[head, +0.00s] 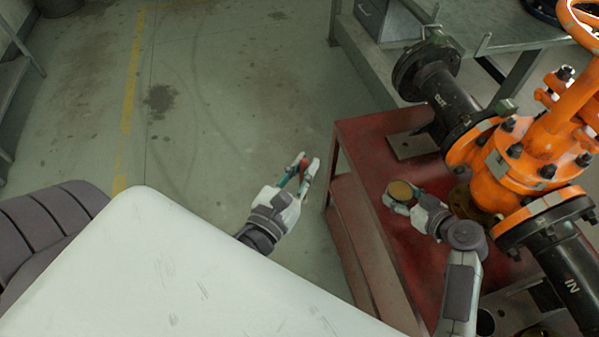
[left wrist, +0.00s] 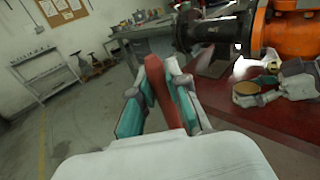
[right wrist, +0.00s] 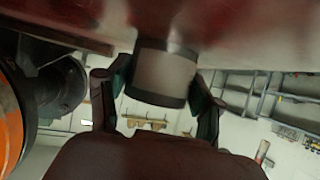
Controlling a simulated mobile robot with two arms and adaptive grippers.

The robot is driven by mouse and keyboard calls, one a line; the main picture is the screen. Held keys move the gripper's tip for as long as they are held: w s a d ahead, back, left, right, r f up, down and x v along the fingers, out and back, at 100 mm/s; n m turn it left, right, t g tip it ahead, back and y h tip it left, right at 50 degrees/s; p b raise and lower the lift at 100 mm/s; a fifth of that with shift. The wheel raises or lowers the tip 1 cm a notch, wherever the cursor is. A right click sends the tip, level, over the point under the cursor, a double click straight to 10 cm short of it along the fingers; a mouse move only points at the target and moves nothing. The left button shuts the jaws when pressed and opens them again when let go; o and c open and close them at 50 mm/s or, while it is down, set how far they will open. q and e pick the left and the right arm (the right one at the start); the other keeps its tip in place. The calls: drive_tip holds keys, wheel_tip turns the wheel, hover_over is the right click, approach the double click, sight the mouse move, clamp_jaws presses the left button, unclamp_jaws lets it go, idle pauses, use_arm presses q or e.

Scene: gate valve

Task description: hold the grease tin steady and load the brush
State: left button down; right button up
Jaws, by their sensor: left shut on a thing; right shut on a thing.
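The grease tin (head: 400,190) is a short round tin with a tan top, at the left side of the red cart top. My right gripper (head: 399,199) is shut around it. In the right wrist view the tin (right wrist: 163,75) is a grey cylinder with dark rims between the fingers. The tin also shows in the left wrist view (left wrist: 245,88). My left gripper (head: 304,172) is shut on the red-brown handle of the brush (left wrist: 163,92), left of the cart and apart from the tin. I cannot make out the bristles.
The red cart (head: 375,135) carries a large orange gate valve (head: 520,160) with black flanged pipes, close to the right of the tin. A grey workbench (head: 500,25) stands behind. The floor left of the cart is open.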

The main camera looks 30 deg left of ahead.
use_arm(q)
drive_tip(key=w+d+r, duration=0.2)
drive_tip(key=w+d, duration=1.5)
drive_tip(key=d, duration=0.2)
drive_tip(key=shift+a+f, duration=0.15)
drive_tip(key=shift+f, duration=1.25)
drive_tip(key=shift+a+f, duration=0.1)
drive_tip(key=shift+f, duration=1.3)
drive_tip(key=shift+f, duration=0.5)
wheel_tip(320, 180, up, 7)
use_arm(e)
drive_tip(key=o, duration=0.9)
